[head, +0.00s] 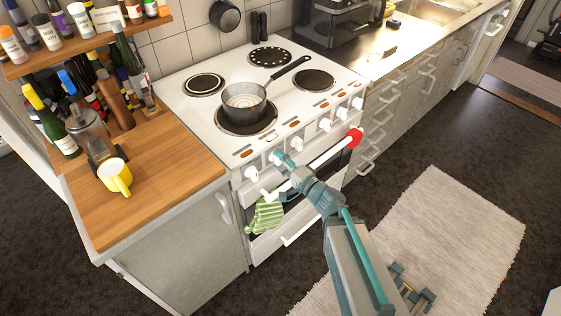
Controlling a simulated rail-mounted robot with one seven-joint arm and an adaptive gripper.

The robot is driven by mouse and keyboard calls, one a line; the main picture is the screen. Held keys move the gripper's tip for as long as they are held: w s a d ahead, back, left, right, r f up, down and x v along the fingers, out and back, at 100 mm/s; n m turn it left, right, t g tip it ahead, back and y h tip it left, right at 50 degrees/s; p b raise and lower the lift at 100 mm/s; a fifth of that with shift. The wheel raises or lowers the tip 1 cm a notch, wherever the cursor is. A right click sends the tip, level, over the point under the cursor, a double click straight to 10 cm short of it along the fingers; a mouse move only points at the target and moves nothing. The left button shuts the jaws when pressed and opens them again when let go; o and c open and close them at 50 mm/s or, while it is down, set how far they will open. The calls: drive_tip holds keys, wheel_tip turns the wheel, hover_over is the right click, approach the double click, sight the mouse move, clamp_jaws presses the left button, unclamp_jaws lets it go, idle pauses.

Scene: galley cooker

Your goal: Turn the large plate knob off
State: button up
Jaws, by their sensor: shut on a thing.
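The white cooker (185,128) has a row of several white knobs along its sloping front panel. My gripper (281,160) is at the second knob from the left (276,156), with its fingers shut on it. The fingers partly cover this knob, and its pointer position cannot be made out. The leftmost knob (251,173) and the third knob (298,143) stand free on either side. Which knob belongs to the large plate cannot be read here. A dark saucepan (262,108) stands on the front left plate (231,125), with its handle towards the back right.
The white oven handle bar (322,152) runs below the knobs, with a red item (354,138) at its right end. A green striped cloth (265,215) hangs low at the front.

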drive_tip(key=o, duration=1.2)
drive_tip(key=shift+c, duration=0.2)
drive_tip(key=shift+m, duration=0.3)
drive_tip(key=shift+m, duration=1.2)
drive_tip(key=m+p, duration=0.2)
drive_tip(key=p, duration=0.1)
drive_tip(key=m+p, duration=0.2)
drive_tip(key=p, duration=0.2)
drive_tip(key=m+p, duration=0.2)
drive_tip(key=p, duration=0.1)
drive_tip(key=shift+r+p, duration=0.25)
drive_tip(key=shift+p, duration=0.15)
